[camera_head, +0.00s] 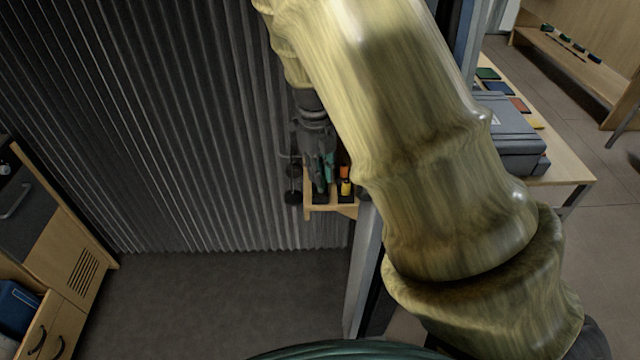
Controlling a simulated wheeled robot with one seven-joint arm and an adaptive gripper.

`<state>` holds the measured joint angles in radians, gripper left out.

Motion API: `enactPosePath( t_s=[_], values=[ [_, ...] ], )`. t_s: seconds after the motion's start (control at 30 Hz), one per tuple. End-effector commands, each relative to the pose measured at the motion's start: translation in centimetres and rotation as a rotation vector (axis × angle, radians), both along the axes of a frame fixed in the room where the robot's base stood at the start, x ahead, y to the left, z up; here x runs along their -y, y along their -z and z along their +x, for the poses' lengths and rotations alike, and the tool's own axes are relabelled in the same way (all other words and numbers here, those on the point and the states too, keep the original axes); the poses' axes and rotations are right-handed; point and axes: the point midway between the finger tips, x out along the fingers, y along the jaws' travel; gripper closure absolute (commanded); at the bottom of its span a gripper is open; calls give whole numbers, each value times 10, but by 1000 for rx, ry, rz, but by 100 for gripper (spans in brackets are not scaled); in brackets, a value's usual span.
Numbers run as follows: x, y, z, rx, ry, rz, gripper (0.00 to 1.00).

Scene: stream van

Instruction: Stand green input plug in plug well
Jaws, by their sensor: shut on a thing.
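My gripper (319,168) points down over a small wooden shelf (331,208) against the corrugated wall. It is shut on a dark green thing, which looks like the green input plug (320,183). The plug is small and partly covered by the fingers. Its lower end is close to the shelf's dark insert, and I cannot tell whether it stands in a well. A yellow plug (346,188) and an orange one (344,172) stand just right of it. The plug well is not clearly visible.
My arm covers much of the centre and right. A metal door edge (368,265) is right of the shelf. A grey case (508,130) lies on a table at right. A wooden cabinet (85,285) stands at left. The floor between is clear.

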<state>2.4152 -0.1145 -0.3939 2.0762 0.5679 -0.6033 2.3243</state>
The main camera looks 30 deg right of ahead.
Motion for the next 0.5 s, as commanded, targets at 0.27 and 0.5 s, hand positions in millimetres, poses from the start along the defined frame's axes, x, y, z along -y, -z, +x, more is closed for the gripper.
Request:
enactPosePath(
  t_s=[0.27, 0.5],
  values=[
    [-1, 29, 0, 1, 0, 1, 100],
    [-1, 30, 0, 0, 0, 0, 100]
  ],
)
